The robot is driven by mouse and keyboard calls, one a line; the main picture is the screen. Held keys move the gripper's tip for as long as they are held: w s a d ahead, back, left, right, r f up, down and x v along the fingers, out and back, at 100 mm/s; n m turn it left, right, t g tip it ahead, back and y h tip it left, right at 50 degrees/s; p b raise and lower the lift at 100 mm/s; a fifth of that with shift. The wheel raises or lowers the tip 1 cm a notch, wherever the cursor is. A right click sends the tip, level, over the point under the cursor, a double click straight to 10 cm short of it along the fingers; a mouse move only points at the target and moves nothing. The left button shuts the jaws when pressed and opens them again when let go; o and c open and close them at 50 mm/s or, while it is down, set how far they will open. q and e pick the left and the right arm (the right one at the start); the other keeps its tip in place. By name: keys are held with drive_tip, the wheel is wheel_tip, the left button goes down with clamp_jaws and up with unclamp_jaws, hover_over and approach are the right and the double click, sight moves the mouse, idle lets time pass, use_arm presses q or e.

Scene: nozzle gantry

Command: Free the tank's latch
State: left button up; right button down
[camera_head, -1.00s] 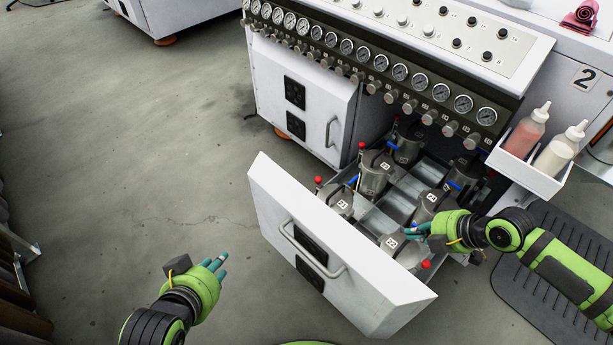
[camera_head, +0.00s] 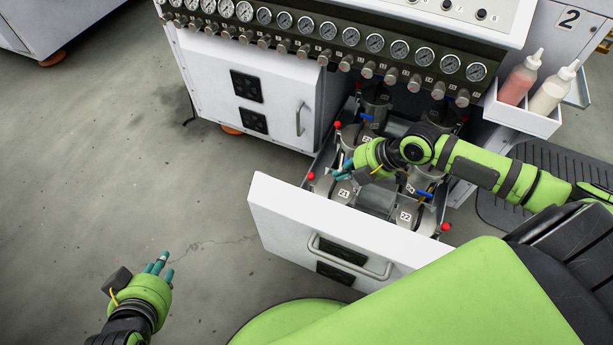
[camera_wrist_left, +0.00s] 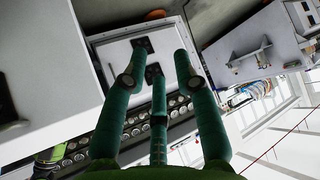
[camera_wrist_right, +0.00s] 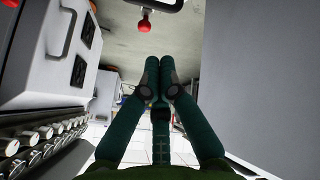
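The tanks stand in the pulled-out drawer (camera_head: 330,232) in the head view. Front-left tank 21 (camera_head: 342,194) and front-right tank 22 (camera_head: 408,217) show their labels; my right arm hides part of the others. Red-knobbed levers stand beside the tanks, one by tank 21 (camera_head: 311,176) and one by tank 22 (camera_head: 445,227). My right gripper (camera_head: 343,172) is over the drawer by tank 21, its fingers together and nothing seen between them. A red knob (camera_wrist_right: 145,25) is beyond its fingertips in the right wrist view. My left gripper (camera_head: 160,264) is open and empty, left of the drawer.
Blue levers (camera_head: 366,117) show among the tanks. A gauge panel (camera_head: 350,38) with knobs overhangs the drawer's back. A white holder (camera_head: 522,117) with two bottles hangs at the right. The floor at the left is clear.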

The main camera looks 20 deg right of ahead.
sight(311, 184)
use_arm(q)
drive_tip(key=shift+s+d, duration=0.1)
use_arm(e)
drive_tip(key=shift+s+d, duration=0.1)
use_arm(q)
drive_tip(key=shift+r, duration=0.1)
